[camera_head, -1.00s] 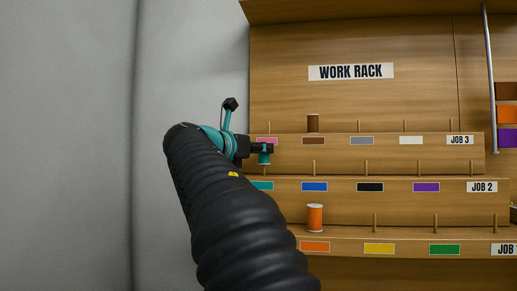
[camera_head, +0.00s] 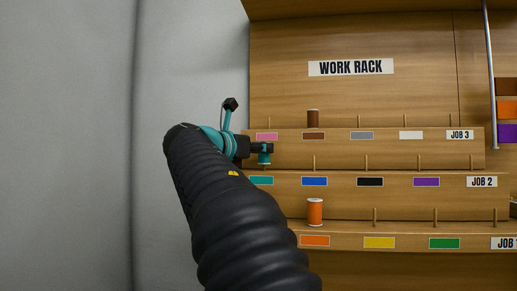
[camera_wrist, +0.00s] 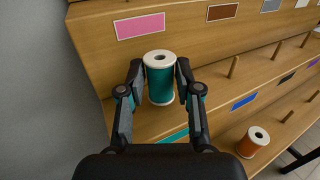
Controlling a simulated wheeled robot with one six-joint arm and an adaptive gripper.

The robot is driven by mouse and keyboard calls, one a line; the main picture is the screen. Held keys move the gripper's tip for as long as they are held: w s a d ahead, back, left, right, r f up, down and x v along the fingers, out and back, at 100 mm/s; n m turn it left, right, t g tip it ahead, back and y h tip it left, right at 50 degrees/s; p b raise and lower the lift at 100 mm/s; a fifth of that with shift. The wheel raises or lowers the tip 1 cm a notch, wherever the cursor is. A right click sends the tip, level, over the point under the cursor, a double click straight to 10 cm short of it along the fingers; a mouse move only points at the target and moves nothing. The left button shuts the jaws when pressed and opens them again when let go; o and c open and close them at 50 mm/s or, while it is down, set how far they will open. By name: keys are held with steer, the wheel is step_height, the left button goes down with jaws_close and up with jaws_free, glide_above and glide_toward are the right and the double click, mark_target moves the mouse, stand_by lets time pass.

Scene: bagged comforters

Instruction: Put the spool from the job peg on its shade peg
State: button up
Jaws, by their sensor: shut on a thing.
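A teal spool (camera_wrist: 160,82) with white ends is upright between the fingers of my gripper (camera_wrist: 160,78), which is shut on it. In the head view, the spool (camera_head: 265,156) hangs from my gripper (camera_head: 262,148) at the left end of the rack, above the teal label (camera_head: 261,181) of the middle tier. The wrist view shows part of that teal label (camera_wrist: 174,136) just below the spool. The peg behind the teal label is hidden by the spool and gripper. I cannot tell whether the spool touches a peg or the ledge.
The stepped wooden rack has a brown spool (camera_head: 313,118) on the top tier and an orange spool (camera_head: 315,212) on the bottom tier. Bare pegs stand behind the other labels, including blue (camera_head: 314,182) and pink (camera_head: 266,136). A grey wall is at the left.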

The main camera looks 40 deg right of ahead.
steer(key=shift+f+b, duration=0.45)
steer(key=shift+f, duration=0.25)
stand_by(0.4)
steer(key=o, duration=1.7)
steer(key=shift+a+r, duration=0.1)
steer(key=shift+a, duration=0.05)
steer(key=a, duration=0.1)
steer(key=s+a+r+p, duration=0.1)
steer(key=a, duration=0.1)
steer(key=a+r+p, duration=0.1)
steer(key=shift+s+a, duration=0.15)
steer(key=shift+a, duration=0.15)
steer(key=shift+a, duration=0.1)
steer(key=v, duration=1.2)
stand_by(0.5)
